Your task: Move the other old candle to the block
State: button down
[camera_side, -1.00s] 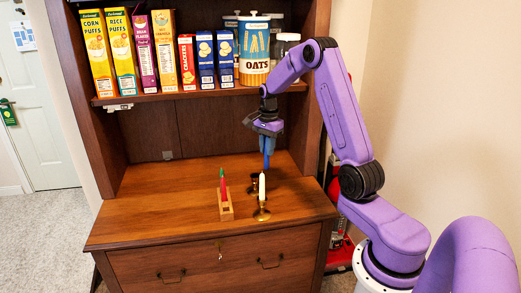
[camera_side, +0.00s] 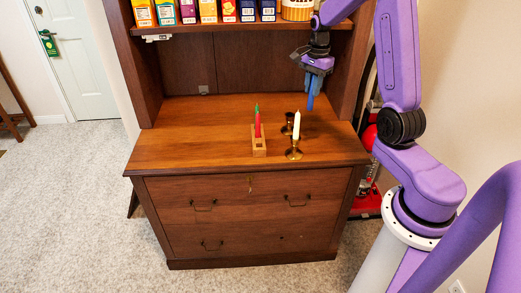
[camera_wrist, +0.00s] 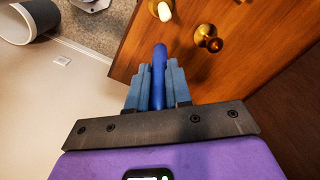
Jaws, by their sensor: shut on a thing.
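My gripper (camera_side: 312,88) is shut on a blue candle (camera_wrist: 159,62), seen between its fingers in the wrist view. It holds the candle in the air above the right part of the cabinet top. A wooden block (camera_side: 259,149) stands left of it, holding a red candle (camera_side: 257,127) and a green candle, whose tip shows behind the red one. A brass candlestick (camera_side: 294,154) with an upright white candle (camera_side: 296,124) stands right of the block. A second brass candlestick (camera_side: 288,125), seemingly empty, stands just behind it; its cup also shows in the wrist view (camera_wrist: 206,33).
The wooden cabinet top (camera_side: 195,135) is clear left of the block. A shelf (camera_side: 225,30) with cereal boxes overhangs the back. The hutch's right side panel (camera_side: 352,75) stands close to my gripper. A red appliance (camera_side: 369,137) is on the floor at right.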

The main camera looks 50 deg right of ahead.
notch_tip(320, 180, up, 5)
jog(key=w, duration=0.1)
jog(key=w+a, duration=1.1)
jog(key=a, duration=0.1)
jog(key=shift+n, duration=0.4)
jog(key=shift+w+d+f, duration=0.1)
jog(key=shift+w+f, duration=0.05)
jog(key=shift+f, duration=4.65)
jog(key=shift+w+d+f, duration=0.1)
jog(key=shift+f, duration=4.65)
jog(key=shift+f, duration=1.75)
jog(key=c, duration=0.6)
grip_release()
jog(key=shift+c, duration=0.2)
jog(key=shift+a+r, duration=0.1)
jog(key=shift+r, duration=2.4)
